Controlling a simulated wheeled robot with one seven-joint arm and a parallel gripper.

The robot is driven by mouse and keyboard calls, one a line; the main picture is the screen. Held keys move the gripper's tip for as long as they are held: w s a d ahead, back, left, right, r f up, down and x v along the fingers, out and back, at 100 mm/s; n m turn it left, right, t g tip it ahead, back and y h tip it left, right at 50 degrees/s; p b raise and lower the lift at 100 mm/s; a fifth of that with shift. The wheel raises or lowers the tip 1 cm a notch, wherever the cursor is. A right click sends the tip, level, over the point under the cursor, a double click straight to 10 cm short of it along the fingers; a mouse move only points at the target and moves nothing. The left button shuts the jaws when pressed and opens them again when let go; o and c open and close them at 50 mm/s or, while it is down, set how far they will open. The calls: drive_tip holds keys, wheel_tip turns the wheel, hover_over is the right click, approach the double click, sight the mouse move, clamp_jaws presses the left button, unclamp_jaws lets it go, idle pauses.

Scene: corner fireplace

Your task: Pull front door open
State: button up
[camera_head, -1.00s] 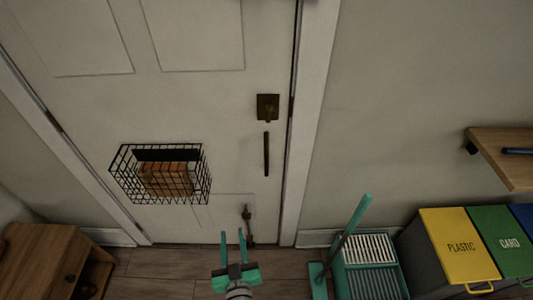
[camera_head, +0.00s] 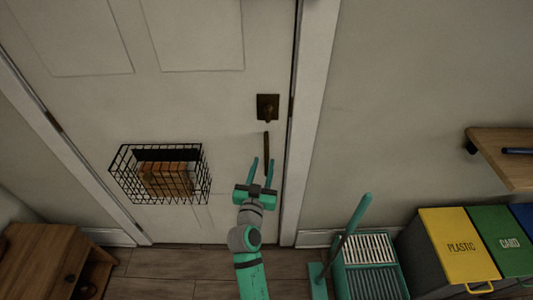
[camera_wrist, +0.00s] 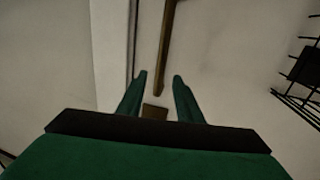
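The white front door (camera_head: 200,105) stands closed in its frame in the head view. It has a dark square plate (camera_head: 267,107) near its right edge and a dark vertical bar handle (camera_head: 266,150) below it. My gripper (camera_head: 261,162) is open, its two green fingers apart and pointing up the door, with the lower part of the handle close by. In the wrist view, the handle bar (camera_wrist: 167,50) ends just beyond and between the open fingertips (camera_wrist: 159,76). A dark block (camera_wrist: 154,112) shows between the fingers. Nothing is gripped.
A wire basket (camera_head: 125,178) holding brown items hangs on the door left of my gripper. A wooden cabinet (camera_head: 40,258) stands lower left.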

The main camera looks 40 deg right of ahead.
sight(266, 155)
drive_tip(key=shift+x, duration=3.15)
clamp_jaws()
